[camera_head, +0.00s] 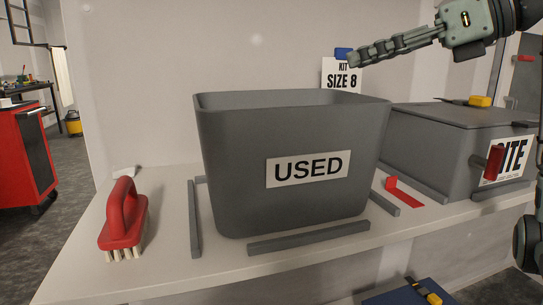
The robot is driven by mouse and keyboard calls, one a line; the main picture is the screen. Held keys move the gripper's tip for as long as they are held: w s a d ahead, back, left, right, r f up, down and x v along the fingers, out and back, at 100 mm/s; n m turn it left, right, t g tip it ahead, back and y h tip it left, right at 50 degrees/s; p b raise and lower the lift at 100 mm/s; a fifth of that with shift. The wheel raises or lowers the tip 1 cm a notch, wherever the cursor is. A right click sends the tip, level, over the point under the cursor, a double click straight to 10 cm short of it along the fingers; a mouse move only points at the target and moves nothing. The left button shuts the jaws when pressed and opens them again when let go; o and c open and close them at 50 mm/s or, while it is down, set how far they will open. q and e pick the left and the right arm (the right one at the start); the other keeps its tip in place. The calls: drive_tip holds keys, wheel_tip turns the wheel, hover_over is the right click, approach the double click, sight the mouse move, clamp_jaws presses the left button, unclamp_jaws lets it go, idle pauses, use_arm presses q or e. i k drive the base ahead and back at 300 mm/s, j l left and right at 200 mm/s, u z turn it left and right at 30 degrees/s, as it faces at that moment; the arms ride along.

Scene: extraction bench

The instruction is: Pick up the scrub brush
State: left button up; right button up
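The scrub brush (124,217) is at the left end of the pale bench. It has a red body with a raised loop handle and pale bristles pointing down. My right gripper (354,59) is at the upper right, up in the air above the grey bin marked USED, far from the brush and touching nothing that I can see. Its fingers point left and line up in this view, so I cannot tell whether they are open or shut. No object shows between them. My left gripper is not in view.
The tall grey USED bin (225,165) fills mid-bench, with grey strips (310,237) around its base. A small white piece (126,171) lies behind the brush. A lidded grey box (425,152) and red bracket (403,190) are right. A red cabinet (18,155) stands left.

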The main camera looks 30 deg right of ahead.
sight(124, 230)
drive_tip(key=k, duration=1.5)
